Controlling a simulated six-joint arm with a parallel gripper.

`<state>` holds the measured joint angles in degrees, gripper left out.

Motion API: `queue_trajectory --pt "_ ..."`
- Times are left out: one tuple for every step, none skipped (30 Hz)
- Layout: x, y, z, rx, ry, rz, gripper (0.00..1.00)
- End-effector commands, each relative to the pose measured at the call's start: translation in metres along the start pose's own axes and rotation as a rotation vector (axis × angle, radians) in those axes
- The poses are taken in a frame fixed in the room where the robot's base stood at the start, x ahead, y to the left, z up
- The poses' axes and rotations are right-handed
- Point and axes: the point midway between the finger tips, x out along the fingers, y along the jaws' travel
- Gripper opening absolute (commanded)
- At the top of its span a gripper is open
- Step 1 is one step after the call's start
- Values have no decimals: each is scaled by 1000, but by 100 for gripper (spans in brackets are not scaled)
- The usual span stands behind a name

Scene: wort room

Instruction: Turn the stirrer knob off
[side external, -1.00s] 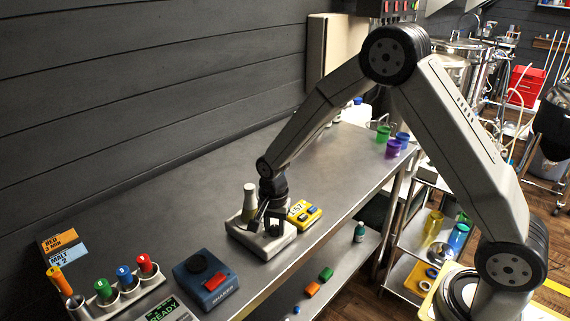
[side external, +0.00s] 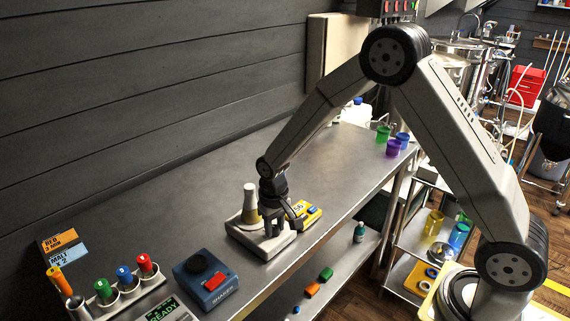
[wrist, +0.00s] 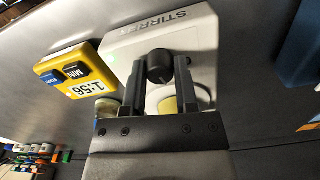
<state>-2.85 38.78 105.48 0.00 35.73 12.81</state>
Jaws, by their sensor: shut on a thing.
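The white stirrer (side external: 280,243) stands on the steel bench, with a conical flask (side external: 250,205) upright on it. In the wrist view, the stirrer (wrist: 120,45) shows its printed name and its round black knob (wrist: 158,76). My gripper (wrist: 160,66) has one finger on each side of the knob and is shut on it. In the side view, my gripper (side external: 279,226) is low over the stirrer's front part and hides the knob. I cannot read the knob's setting.
A yellow timer (wrist: 65,72) reading 1:56 is beside the stirrer, close to my gripper. A blue shaker (side external: 206,281) and a rack of colour-capped tubes (side external: 126,293) stand nearer the camera. Green and purple cups (side external: 393,148) are at the far end.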

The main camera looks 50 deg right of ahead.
Motion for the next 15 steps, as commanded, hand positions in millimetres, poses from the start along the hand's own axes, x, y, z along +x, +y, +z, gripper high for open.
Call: queue_trajectory --pt "0 0 0 -45 -1 0 0" --pt "0 0 0 -73 -1 0 0" --pt "0 0 0 -111 -1 0 0" --pt "0 0 0 -140 -1 0 0" --pt "0 0 0 -168 -1 0 0" --pt "0 0 0 -206 -1 0 0" --pt "0 0 0 -235 -1 0 0" --pt "0 0 0 -263 -1 0 0" --pt "0 0 0 -301 -1 0 0" --pt "0 0 0 -330 -1 0 0" --pt "0 0 0 -358 -1 0 0" --pt "0 0 0 -396 -1 0 0" --pt "0 0 0 -424 -1 0 0" --pt "0 0 0 -453 -1 0 0" --pt "0 0 0 -491 -1 0 0"
